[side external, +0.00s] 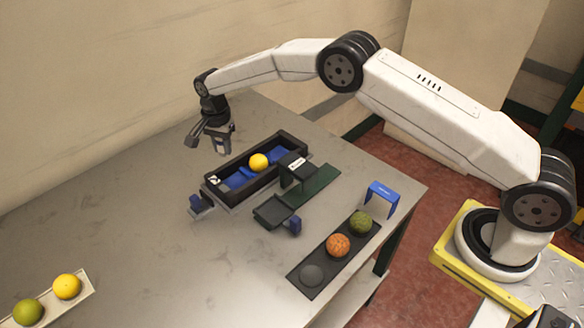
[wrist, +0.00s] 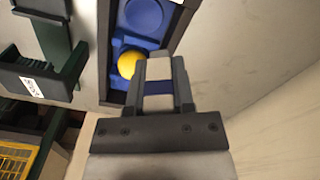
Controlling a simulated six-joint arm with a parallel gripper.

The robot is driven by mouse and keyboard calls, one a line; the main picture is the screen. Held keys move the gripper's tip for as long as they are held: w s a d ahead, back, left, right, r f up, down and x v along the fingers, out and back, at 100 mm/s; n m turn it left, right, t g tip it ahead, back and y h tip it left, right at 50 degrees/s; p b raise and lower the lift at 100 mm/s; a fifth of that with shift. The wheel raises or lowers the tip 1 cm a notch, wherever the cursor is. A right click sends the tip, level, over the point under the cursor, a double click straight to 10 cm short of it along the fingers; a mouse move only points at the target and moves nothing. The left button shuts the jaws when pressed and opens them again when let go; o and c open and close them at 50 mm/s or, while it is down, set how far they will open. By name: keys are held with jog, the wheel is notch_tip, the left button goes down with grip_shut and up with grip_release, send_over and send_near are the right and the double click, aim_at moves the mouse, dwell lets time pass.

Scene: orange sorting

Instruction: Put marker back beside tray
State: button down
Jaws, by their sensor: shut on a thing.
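My gripper (side external: 217,142) is shut on the marker (side external: 222,147), a small pale piece. In the wrist view, my gripper (wrist: 160,92) has the marker (wrist: 159,70) between its fingers, and it looks white with a blue band. It is held above the table, beyond the far side of the tray. The tray (side external: 236,157) is long and black with blue seats inside. One yellow fruit (side external: 259,162) sits in it. The tray (wrist: 103,60) and the yellow fruit (wrist: 128,64) also show in the wrist view, left of my fingers. The marker's lower end is hard to make out.
A dark green and black fixture (side external: 297,170) stands close to the tray's near side. A blue arch (side external: 383,193) stands near the table's right edge. A black rack (side external: 318,288) holds an orange and a green fruit. A white rack (side external: 85,288) holds two fruits. The table's left middle is clear.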

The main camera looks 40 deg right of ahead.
jog(key=s+d+f+m, duration=0.1)
jog(key=d+f+m, duration=0.1)
jog(key=d, duration=1.2)
jog(key=m, duration=0.3)
send_near(315, 149)
jog(key=shift+s+r, duration=0.1)
jog(key=shift+f, duration=0.2)
jog(key=shift+f, duration=2.65)
jog(key=shift+f, duration=0.7)
grip_release()
